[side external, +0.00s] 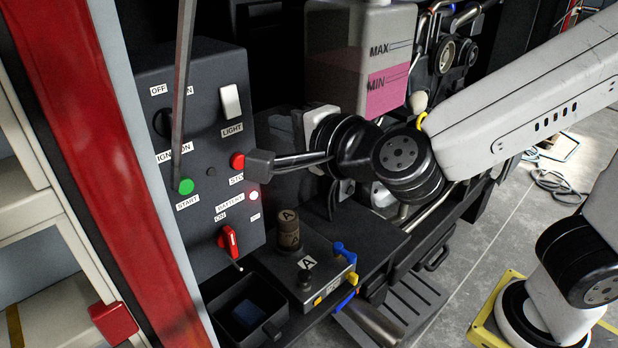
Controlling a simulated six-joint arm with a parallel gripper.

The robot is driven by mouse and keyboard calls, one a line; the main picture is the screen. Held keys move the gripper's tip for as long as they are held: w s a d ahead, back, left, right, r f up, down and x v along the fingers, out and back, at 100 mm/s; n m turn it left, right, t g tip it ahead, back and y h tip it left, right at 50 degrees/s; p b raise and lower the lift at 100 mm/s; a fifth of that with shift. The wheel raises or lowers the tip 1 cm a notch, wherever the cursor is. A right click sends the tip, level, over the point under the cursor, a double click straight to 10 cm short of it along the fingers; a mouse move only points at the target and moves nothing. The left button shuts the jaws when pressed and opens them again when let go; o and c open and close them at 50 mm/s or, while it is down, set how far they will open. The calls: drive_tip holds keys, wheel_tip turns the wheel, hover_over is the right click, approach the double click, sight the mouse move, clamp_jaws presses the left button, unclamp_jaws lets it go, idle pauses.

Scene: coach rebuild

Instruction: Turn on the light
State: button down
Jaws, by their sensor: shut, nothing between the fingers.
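The light switch (230,102) is a white rocker on the dark control panel (205,75), above a label reading LIGHT. My gripper (260,166) is shut and empty. It points left at the panel, below and slightly right of the light switch, close to the red stop button (237,161). The gripper looks apart from the light switch. I cannot tell whether its tip touches the panel. Whether the switch is on or off is not clear.
The panel also has a green start button (186,186), a red battery switch (229,241) and a lit indicator (253,196). A grey bar (182,90) crosses in front of the ignition knob. A tank with pink fluid (388,90) stands behind my wrist. A box with a lever (305,270) sits below.

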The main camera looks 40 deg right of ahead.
sight(232, 111)
drive_tip(key=shift+w+f, duration=0.2)
drive_tip(key=shift+w, duration=1.45)
drive_tip(key=shift+w+f, duration=0.25)
drive_tip(key=shift+w, duration=1.4)
drive_tip(key=shift+w+f, duration=0.2)
drive_tip(key=shift+w, duration=1.45)
drive_tip(key=shift+w+f, duration=0.1)
drive_tip(key=shift+w, duration=0.1)
drive_tip(key=shift+d+t, duration=0.1)
drive_tip(key=shift+t, duration=0.2)
drive_tip(key=s+f, duration=0.2)
drive_tip(key=s, duration=1.2)
